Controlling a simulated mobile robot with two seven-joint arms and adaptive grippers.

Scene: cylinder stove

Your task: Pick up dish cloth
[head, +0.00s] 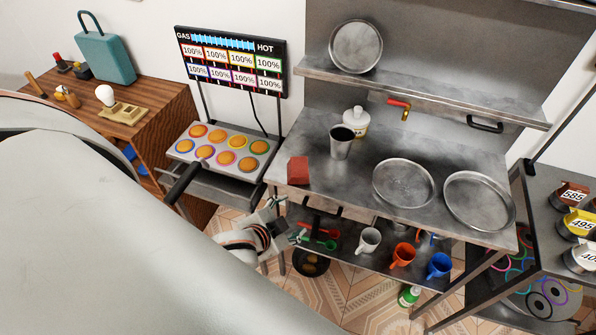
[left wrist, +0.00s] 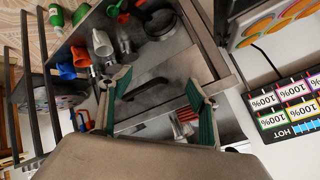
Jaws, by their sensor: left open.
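A small red folded thing (head: 298,170), which may be the dish cloth, lies at the left front corner of the metal worktop (head: 330,195). My left gripper (head: 289,220) is below and in front of that corner, apart from the red thing. It is open and empty. Its two green-padded fingers (left wrist: 157,82) stand wide apart in the left wrist view. A red-and-white striped thing (left wrist: 184,122) shows beside the right finger there; I cannot tell whether it is a cloth. My right gripper is not in view.
A metal cup (head: 341,143), a white bottle (head: 356,121) and two round plates (head: 403,183) stand on the worktop. Mugs (head: 403,254) hang or stand below its front edge. A griddle (head: 221,150) with a black handle (head: 183,183) is left of the gripper.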

